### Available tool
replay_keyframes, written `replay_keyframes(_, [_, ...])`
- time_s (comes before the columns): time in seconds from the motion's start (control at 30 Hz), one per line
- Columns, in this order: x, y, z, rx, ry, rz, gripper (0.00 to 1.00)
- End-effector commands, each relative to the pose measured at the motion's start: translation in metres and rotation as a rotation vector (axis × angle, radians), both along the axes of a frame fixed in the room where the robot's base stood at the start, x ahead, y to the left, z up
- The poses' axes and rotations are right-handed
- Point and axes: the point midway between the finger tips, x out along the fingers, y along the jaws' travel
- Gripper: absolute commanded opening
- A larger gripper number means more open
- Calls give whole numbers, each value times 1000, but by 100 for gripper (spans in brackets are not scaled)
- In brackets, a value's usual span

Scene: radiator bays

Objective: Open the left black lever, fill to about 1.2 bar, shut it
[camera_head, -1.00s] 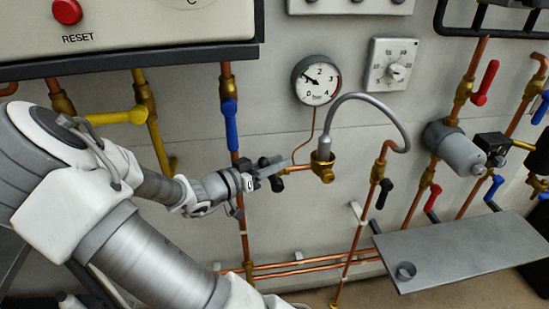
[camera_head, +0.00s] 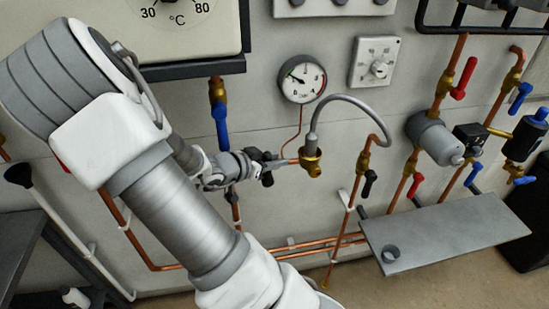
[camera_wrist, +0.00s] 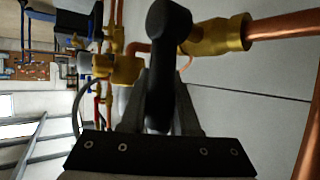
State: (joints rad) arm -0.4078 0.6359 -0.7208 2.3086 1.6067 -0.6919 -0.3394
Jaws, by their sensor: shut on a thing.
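The left black lever (camera_wrist: 168,35) stands between my gripper's fingers in the wrist view, on a brass valve body (camera_wrist: 222,36). My gripper (camera_wrist: 160,108) is shut on it. In the head view my gripper (camera_head: 272,164) is at the left end of the brass fitting (camera_head: 311,160) under the grey hose; it hides most of the lever there, so I cannot tell its exact angle. The pressure gauge (camera_head: 301,79) hangs above; its needle points up-left, too small to read exactly. The second black lever (camera_head: 369,184) hangs on the right pipe, apart from my gripper.
A looped grey hose (camera_head: 350,100) joins the fitting and the right pipe. A blue lever (camera_head: 222,128) is close above-left of my gripper. A grey shelf (camera_head: 445,235) juts out at lower right. Red and blue levers and a grey pump (camera_head: 434,138) are further right.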

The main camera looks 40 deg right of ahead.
Motion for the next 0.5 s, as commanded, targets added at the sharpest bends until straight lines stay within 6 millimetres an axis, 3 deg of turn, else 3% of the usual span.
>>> replay_keyframes(0.2, [-1,0,-1,3,-1,-3,0])
replay_keyframes(0.23, [-1,0,-1,3,0,-4,35])
replay_keyframes(0.37, [-1,0,-1,2,0,-3,58])
replay_keyframes(0.5, [-1,0,-1,1,0,-2,60])
